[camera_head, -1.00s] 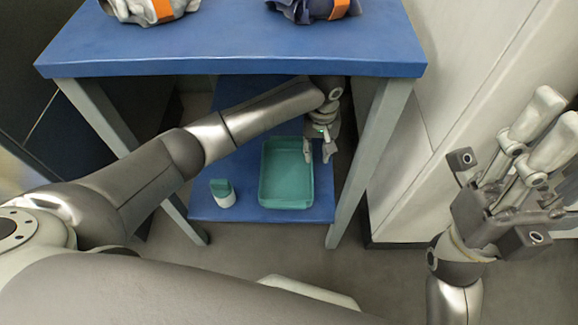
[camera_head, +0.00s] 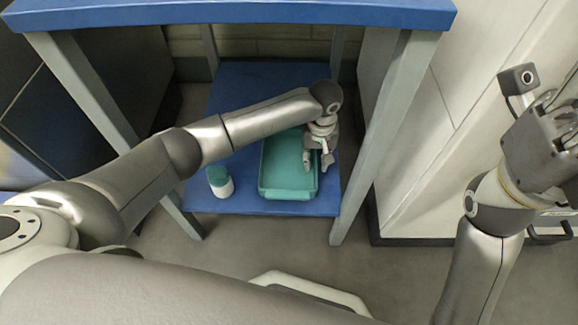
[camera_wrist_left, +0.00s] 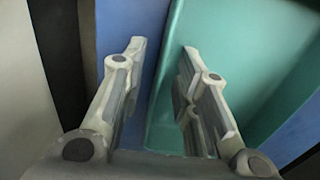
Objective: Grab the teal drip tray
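The teal drip tray (camera_head: 287,190) lies on the blue lower shelf of the table. It also shows in the left wrist view (camera_wrist_left: 240,55). My left gripper (camera_head: 317,165) is at the tray's right side. It is open, and its fingers (camera_wrist_left: 160,85) stand on either side of the tray's side wall, one over the inside and one over the blue shelf. I cannot tell whether either finger touches the wall. My right gripper (camera_head: 555,125) is at the right edge, away from the tray and partly cut off, so its fingers are unclear.
A white bottle with a teal cap (camera_head: 220,182) stands on the lower shelf (camera_head: 245,205) left of the tray. The blue tabletop (camera_head: 240,12) is above my left forearm. Grey table legs (camera_head: 385,135) flank the shelf, and a pale cabinet (camera_head: 440,130) stands to the right.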

